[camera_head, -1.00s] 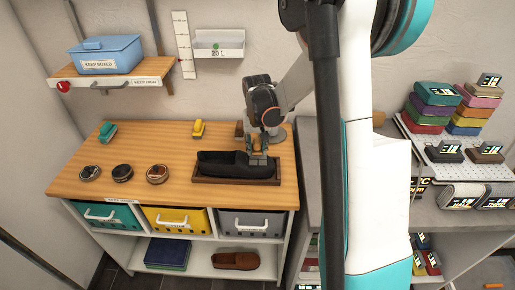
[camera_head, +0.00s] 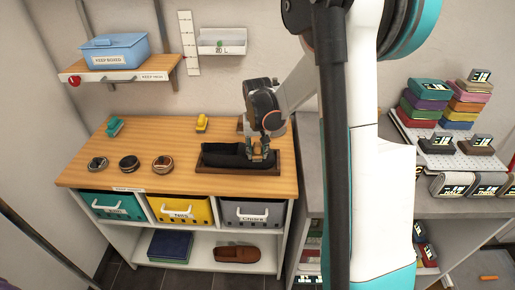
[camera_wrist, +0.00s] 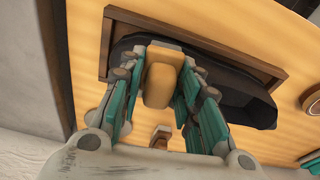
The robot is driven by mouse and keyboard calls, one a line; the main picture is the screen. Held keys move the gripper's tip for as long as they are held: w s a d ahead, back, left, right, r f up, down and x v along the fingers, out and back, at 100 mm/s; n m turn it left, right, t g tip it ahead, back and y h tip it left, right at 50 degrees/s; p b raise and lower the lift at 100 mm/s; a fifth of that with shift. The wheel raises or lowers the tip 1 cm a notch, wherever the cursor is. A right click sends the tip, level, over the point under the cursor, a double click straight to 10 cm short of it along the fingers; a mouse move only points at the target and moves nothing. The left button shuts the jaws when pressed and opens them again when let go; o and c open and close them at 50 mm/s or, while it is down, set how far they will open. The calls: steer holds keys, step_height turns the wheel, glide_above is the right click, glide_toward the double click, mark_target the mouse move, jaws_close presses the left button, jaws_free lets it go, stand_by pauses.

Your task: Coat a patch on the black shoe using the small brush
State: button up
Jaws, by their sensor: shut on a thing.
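The black shoe (camera_head: 222,156) lies in a shallow brown wooden tray (camera_head: 205,170) on the wooden worktop. It also shows in the wrist view (camera_wrist: 243,100), running to the right past my gripper. My gripper (camera_head: 262,153) is over the right end of the shoe, pointing down. In the wrist view, my gripper (camera_wrist: 160,88) is shut on a small brush (camera_wrist: 160,80) with a tan block-like body. The brush's far end meets or overlaps the shoe in the picture; its bristles are hidden, and I cannot tell whether they touch.
Several round tins (camera_head: 130,162) stand left of the tray. A yellow brush (camera_head: 202,123) and a green brush (camera_head: 114,126) lie behind. A small brown item (camera_wrist: 161,135) is near my gripper. A shelf with a blue box (camera_head: 115,48) hangs above. Bins (camera_head: 180,210) sit below.

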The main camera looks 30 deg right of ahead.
mark_target(257, 142)
steer(key=r, duration=0.2)
steer(key=shift+w+d+r, duration=0.15)
steer(key=shift+w+r, duration=0.05)
steer(key=shift+r, duration=0.1)
steer(key=shift+r+p, duration=1.95)
steer(key=shift+r, duration=0.75)
